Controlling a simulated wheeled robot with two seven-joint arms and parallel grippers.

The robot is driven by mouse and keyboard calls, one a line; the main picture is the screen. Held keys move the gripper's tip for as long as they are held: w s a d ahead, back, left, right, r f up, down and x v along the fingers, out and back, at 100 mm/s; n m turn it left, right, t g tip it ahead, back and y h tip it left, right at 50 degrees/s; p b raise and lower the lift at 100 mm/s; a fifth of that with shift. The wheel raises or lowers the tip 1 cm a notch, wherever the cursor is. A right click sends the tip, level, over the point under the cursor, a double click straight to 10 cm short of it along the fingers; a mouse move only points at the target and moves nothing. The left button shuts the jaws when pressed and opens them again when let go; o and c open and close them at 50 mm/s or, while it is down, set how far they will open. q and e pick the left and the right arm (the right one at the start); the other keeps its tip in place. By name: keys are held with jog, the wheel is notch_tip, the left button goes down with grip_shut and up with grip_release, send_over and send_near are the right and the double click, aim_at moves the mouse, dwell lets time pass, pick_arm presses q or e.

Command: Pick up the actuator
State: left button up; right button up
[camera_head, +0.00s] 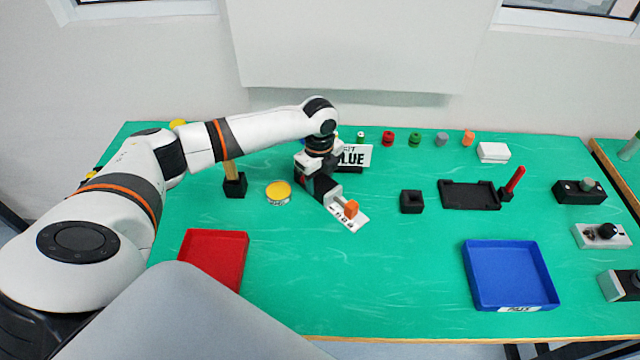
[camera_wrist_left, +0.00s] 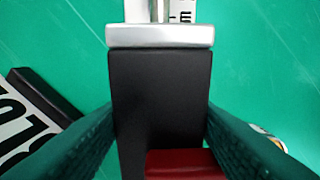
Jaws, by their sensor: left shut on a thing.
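The actuator, a black body with a silver end cap and a rod, shows in the left wrist view (camera_wrist_left: 160,95). In the head view its silver end (camera_head: 333,194) shows just below my left gripper (camera_head: 318,184). My left gripper is shut on the black body, with one teal finger (camera_wrist_left: 158,140) on each side. A red part (camera_wrist_left: 184,163) shows at the near end of the body. The rod points towards a white plate with marks (camera_head: 348,221) and an orange block (camera_head: 351,208). The gripper hides much of the actuator in the head view. My right gripper is not in view.
A red tray (camera_head: 242,262) and a blue tray (camera_head: 483,293) lie in front. The green table between the trays is clear.

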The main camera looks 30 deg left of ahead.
aim_at(333, 190)
pick_arm(q)
notch_tip(333, 190, up, 8)
jog(key=shift+r+b, duration=0.15)
jog(key=shift+b, duration=0.45)
jog(key=d+p, duration=0.1)
jog(key=p, duration=0.4)
jog(key=d+p, duration=0.1)
jog(key=p, duration=0.4)
jog(key=d+p, duration=0.2)
jog(key=p, duration=0.2)
jog(key=shift+s+d+r+p, duration=0.1)
jog(key=shift+s+r+p, duration=0.25)
jog(key=shift+p, duration=0.05)
jog(key=shift+s+d+f+p, duration=0.2)
jog(key=shift+f+p, duration=0.1)
jog(key=shift+p, duration=0.1)
jog(key=shift+f, duration=0.35)
notch_tip(333, 190, down, 6)
jog(key=b, duration=0.7)
jog(key=shift+f, duration=0.2)
jog(key=shift+f+b, duration=0.35)
jog(key=shift+f, duration=0.25)
